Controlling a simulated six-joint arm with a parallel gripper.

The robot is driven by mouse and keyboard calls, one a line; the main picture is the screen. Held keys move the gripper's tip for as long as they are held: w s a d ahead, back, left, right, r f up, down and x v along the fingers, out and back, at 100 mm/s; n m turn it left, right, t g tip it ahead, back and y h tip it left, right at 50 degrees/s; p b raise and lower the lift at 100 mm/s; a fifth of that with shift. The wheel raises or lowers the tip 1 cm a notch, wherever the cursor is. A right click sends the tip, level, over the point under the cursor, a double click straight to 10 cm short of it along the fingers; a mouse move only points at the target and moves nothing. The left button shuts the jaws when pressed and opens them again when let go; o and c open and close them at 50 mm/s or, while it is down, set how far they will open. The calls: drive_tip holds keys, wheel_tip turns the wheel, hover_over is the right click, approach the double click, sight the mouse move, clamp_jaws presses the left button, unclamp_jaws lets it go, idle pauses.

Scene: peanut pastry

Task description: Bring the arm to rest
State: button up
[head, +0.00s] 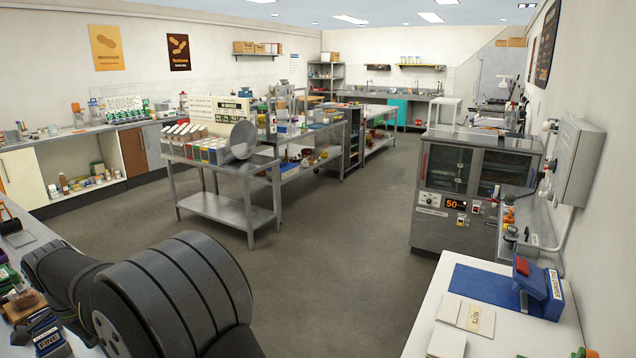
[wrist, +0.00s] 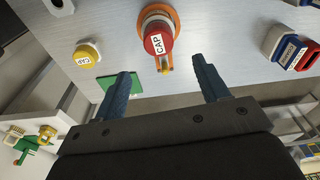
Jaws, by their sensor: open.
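My gripper (wrist: 163,88) is open in the wrist view, its two blue fingers spread wide apart. No object is between the fingertips. A red-topped piece labelled CAP (wrist: 158,40), with an orange ring around it, is on the light surface just beyond the fingers, apart from them as far as I can tell. In the head view, a dark, ribbed part of my arm fills the lower left, and the gripper is out of that picture.
In the wrist view a yellow CAP piece (wrist: 87,54) is at left, a green patch (wrist: 112,82) beside the left finger, blue-and-white labelled blocks (wrist: 285,45) at right. In the head view a steel cart (head: 222,208), a cabinet oven (head: 468,185) and a white table (head: 520,325) surround open floor (head: 340,250).

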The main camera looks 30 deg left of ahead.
drive_tip(key=shift+f, duration=0.1)
drive_tip(key=shift+w+f, duration=0.2)
drive_tip(key=shift+f, duration=3.95)
drive_tip(key=shift+f, duration=0.35)
drive_tip(key=n, duration=0.6)
drive_tip(key=shift+r+y, duration=0.1)
drive_tip(key=shift+y, duration=0.2)
drive_tip(key=shift+r+n, duration=0.15)
drive_tip(key=shift+n, duration=0.15)
drive_tip(key=shift+w+n+g, duration=0.1)
drive_tip(key=shift+n+g, duration=0.3)
drive_tip(key=shift+n, duration=2.3)
drive_tip(key=shift+r, duration=0.2)
